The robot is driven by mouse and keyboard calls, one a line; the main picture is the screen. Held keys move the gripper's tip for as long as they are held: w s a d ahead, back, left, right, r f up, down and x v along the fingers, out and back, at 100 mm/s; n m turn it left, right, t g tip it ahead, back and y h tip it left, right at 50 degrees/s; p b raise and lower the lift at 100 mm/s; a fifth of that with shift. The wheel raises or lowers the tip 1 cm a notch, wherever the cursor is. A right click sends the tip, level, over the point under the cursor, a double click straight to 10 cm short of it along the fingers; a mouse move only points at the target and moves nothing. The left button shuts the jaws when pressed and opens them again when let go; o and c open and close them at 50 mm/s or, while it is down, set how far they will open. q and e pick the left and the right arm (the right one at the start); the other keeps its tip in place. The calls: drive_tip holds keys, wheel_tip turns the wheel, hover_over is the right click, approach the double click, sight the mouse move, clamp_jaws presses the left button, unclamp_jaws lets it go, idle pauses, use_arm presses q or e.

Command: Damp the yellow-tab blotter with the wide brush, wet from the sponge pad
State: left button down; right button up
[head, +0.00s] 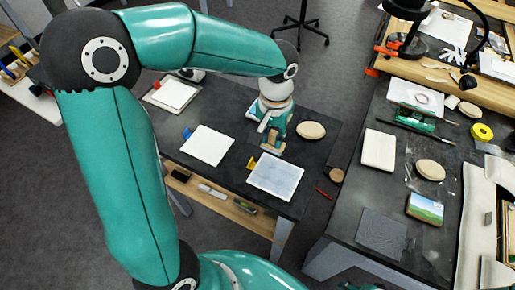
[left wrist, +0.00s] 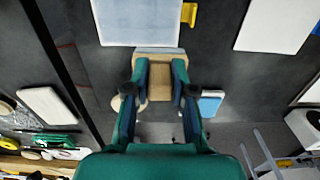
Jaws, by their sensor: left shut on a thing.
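My left gripper (head: 272,130) is shut on the wide brush (head: 272,145), a tan block that also shows between the fingers in the left wrist view (left wrist: 160,82). The brush is at the far edge of the yellow-tab blotter (head: 275,177); I cannot tell whether it touches. That blotter is pale blue-grey with a lighter border, and its yellow tab (left wrist: 189,14) shows in the left wrist view. A blue and white pad (left wrist: 211,102), likely the sponge pad, lies beside the gripper and is partly hidden behind it in the head view. My right gripper is not in view.
A white blue-tab blotter (head: 207,146) and a red-tab one (head: 174,94) lie on the same dark table. An oval tan thing (head: 311,130) lies right of the gripper. A second table at right holds a white block (head: 379,149), a small picture (head: 425,208) and tools.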

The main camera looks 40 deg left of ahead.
use_arm(q)
drive_tip(key=shift+s+r+p, duration=0.1)
drive_tip(key=shift+r+p, duration=0.65)
drive_tip(key=shift+r, duration=0.6)
drive_tip(key=shift+f, duration=0.1)
